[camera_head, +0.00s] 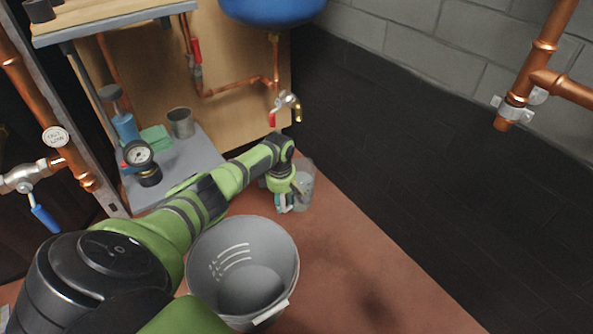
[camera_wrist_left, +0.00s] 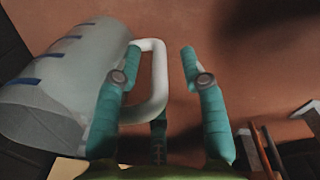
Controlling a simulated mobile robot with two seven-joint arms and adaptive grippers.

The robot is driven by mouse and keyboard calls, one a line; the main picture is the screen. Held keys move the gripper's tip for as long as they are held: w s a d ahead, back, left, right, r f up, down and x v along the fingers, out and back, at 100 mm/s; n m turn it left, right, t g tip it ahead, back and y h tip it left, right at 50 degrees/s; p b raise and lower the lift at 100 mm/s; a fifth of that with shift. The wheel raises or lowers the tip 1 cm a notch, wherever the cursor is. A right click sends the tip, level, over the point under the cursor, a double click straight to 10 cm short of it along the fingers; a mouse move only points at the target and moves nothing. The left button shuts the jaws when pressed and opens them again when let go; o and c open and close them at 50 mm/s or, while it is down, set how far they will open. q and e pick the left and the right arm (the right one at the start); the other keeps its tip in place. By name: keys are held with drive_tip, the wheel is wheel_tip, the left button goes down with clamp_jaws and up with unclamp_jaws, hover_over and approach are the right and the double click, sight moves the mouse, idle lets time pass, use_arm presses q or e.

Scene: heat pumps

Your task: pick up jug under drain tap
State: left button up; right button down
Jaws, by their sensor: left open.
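The jug (camera_head: 305,188) is a translucent pale vessel on the reddish floor below the drain tap (camera_head: 286,106); my left gripper partly hides it in the head view. In the left wrist view the jug (camera_wrist_left: 55,85) has blue marks and a white loop handle (camera_wrist_left: 161,75). My left gripper (camera_head: 285,202) is at the jug's handle side. In the wrist view its teal fingers (camera_wrist_left: 160,52) are open, one on each side of the handle's outer bar. The right finger stands clear of the bar; I cannot tell whether the left one touches. My right gripper is not in view.
A grey bucket (camera_head: 243,262) stands on the floor just in front of my left arm. A low grey shelf (camera_head: 196,158) holds a gauge (camera_head: 139,156) and a metal cup (camera_head: 181,122). A blue tank (camera_head: 272,8) hangs above the tap. The floor at right is clear.

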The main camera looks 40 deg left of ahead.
use_arm(q)
clamp_jaws()
drive_tip(key=shift+w, duration=0.15)
drive_tip(key=shift+r, duration=0.15)
